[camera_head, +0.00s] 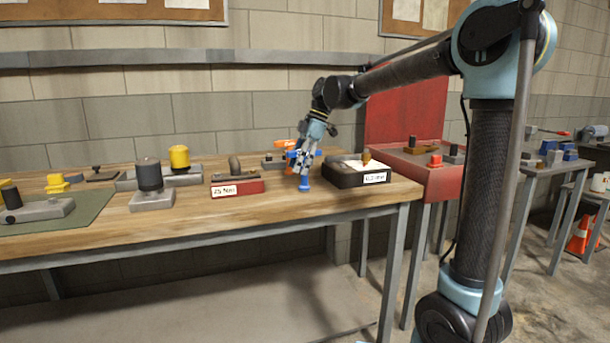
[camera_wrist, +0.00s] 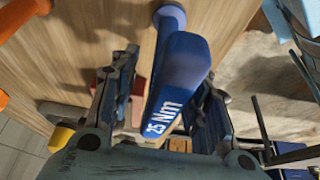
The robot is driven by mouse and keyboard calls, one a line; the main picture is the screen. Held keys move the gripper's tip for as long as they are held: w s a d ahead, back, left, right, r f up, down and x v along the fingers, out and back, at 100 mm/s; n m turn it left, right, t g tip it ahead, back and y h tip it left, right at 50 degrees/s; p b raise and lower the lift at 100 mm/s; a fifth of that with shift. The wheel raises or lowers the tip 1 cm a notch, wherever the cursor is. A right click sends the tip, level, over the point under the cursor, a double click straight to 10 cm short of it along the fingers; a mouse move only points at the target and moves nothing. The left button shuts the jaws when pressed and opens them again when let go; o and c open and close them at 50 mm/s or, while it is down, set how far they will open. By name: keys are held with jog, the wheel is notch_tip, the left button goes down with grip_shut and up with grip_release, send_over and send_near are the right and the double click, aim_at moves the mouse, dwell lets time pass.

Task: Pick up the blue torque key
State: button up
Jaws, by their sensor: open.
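The blue torque key (camera_wrist: 180,62) stands on the wooden bench, its white "25 Nm" marking facing my wrist camera. In the head view, its blue foot (camera_head: 304,184) shows on the bench just below my gripper (camera_head: 304,166); the arm hides much of the rest. In the wrist view, my gripper (camera_wrist: 168,88) is open, with one finger on each side of the key's upper part. I cannot tell whether either finger touches it.
A red-based block (camera_head: 237,187) with a white label stands left of the key; a black labelled box (camera_head: 345,174) stands close on its right. An orange object (camera_head: 285,145) is behind my gripper. The bench's front strip (camera_head: 250,215) is clear.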

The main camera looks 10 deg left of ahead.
grip_shut()
jog(key=shift+r, duration=0.1)
